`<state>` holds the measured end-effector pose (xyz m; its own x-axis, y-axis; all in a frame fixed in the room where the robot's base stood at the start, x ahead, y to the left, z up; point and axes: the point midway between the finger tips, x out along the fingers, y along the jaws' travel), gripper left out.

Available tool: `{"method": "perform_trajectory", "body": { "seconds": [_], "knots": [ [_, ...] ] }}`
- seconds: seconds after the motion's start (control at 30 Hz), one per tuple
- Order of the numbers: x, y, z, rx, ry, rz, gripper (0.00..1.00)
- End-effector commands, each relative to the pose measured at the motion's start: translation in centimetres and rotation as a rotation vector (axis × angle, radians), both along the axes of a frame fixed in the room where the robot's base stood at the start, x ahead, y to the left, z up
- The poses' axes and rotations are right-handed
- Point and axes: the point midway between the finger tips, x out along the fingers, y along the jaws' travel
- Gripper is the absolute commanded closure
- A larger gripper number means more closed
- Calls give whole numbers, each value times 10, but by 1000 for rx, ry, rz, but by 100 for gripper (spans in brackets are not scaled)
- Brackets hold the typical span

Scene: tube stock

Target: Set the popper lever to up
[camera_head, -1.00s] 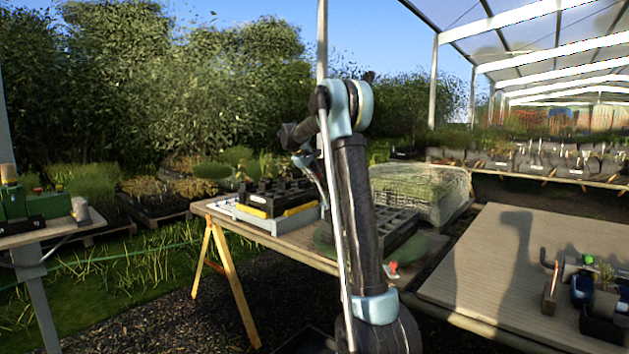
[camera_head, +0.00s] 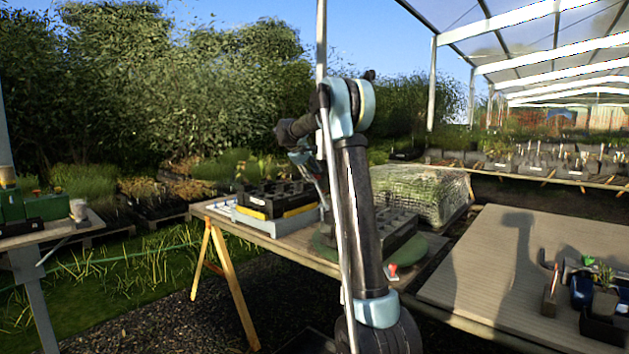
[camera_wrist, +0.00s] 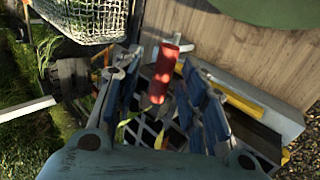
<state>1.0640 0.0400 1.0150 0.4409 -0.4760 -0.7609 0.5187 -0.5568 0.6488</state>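A red cylindrical grip (camera_wrist: 163,72), which looks like the popper lever's handle, shows between the finger pads of my gripper (camera_wrist: 162,66) in the wrist view. The fingers are spread, with a gap on both sides of the red grip. I cannot tell whether it is level with the fingertips or beyond them. The lever's base and pivot are hidden by the fingers. In the head view my arm stands in front of the table, and my gripper is mostly hidden behind the arm and pole.
The wooden table (camera_head: 285,247) carries a grey tray with black and yellow parts (camera_head: 275,200), a dark cell tray (camera_head: 397,232) and a green disc (camera_head: 428,248). A red knob (camera_head: 392,268) sits at its front edge. A mesh-covered block (camera_head: 420,195) stands behind.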

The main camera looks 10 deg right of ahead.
Motion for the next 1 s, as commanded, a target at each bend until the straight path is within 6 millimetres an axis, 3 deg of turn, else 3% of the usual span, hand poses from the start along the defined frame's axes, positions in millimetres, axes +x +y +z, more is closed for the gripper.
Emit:
{"method": "perform_trajectory", "body": {
  "seconds": [0.4,0.63,1.0],
  "knots": [
    [-32,34,56,-2,1,-1,62],
    [-38,41,67,-2,0,-1,62],
    [-41,39,67,1,0,-4,62]
  ]
}}
